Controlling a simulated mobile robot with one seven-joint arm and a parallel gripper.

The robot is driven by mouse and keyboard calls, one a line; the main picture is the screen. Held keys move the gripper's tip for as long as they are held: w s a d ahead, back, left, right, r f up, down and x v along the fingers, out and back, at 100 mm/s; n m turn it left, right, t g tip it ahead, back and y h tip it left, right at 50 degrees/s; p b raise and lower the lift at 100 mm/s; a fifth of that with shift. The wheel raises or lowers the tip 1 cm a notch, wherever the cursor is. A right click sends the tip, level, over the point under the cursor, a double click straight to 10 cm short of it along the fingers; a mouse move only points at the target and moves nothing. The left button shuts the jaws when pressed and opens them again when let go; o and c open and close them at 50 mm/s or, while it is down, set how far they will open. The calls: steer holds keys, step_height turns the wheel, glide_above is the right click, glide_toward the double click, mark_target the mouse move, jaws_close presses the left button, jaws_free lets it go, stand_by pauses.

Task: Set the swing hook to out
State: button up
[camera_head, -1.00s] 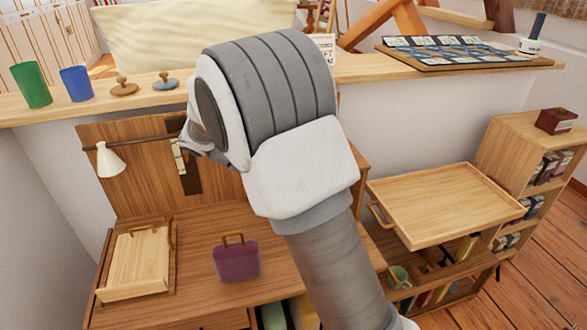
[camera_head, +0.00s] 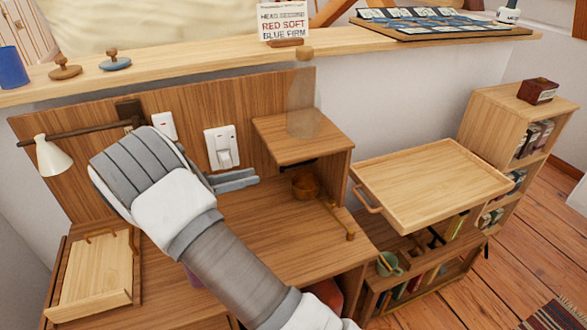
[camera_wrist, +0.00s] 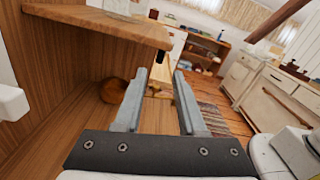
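My gripper (camera_head: 253,178) is in front of the desk's back panel, its fingers pointing right toward the small raised shelf (camera_head: 290,140). In the wrist view my gripper (camera_wrist: 160,74) is open, with a clear gap between two grey fingers and nothing held. A small dark fitting (camera_head: 300,162) sits under the raised shelf; a dark piece (camera_wrist: 160,57) also shows below the shelf's end in the wrist view. It may be the swing hook, but its shape and position are too small to tell. The fingers appear apart from it.
A white rocker switch (camera_head: 222,148) is on the panel behind my gripper. A round wooden bowl (camera_head: 305,186) stands below the shelf, and a translucent cover (camera_head: 303,108) stands on it. A lamp (camera_head: 53,155) is at left. A wooden tray (camera_head: 430,190) is at right.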

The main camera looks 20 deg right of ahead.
mark_target(284, 168)
steer(key=d+b, duration=0.2)
steer(key=d, duration=1)
steer(key=shift+d+b, duration=0.2)
steer(key=shift+b, duration=0.2)
jaws_close()
stand_by(0.7)
